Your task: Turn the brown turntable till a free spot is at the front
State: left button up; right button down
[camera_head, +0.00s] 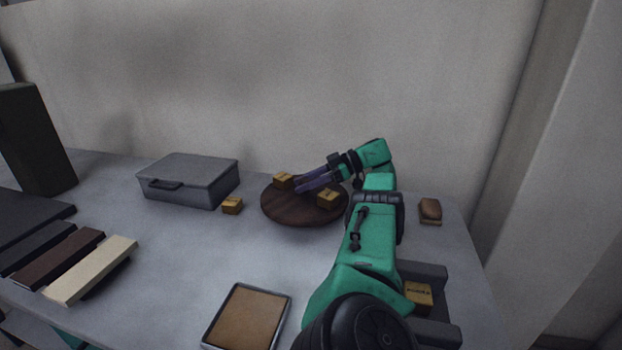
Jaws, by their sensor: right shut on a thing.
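The brown turntable (290,212) is a round dark wooden disc on the grey table. Two small yellow-brown boxes stand on it, one at the back left (283,181) and one at the right (327,199). The front and left of the visible disc look bare; part of its back right is hidden by my gripper and arm. My right gripper (306,186) reaches over the disc from the right, its purple fingers pointing left between the boxes. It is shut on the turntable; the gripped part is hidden. My left gripper is out of view.
A small box (232,206) stands left of the turntable, by a grey lidded case (188,182). A brown-topped tray (246,317) lies in front. A grey holder (436,331) with a labelled box (418,294) and a brown object (430,210) are at right.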

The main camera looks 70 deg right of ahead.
aim_at(304, 179)
dwell(0.3)
jog(key=shift+c, duration=2.2)
grip_release()
jog(key=shift+f, duration=0.1)
notch_tip(304, 179, up, 20)
jog(key=p, duration=1.7)
jog(key=shift+w, duration=0.1)
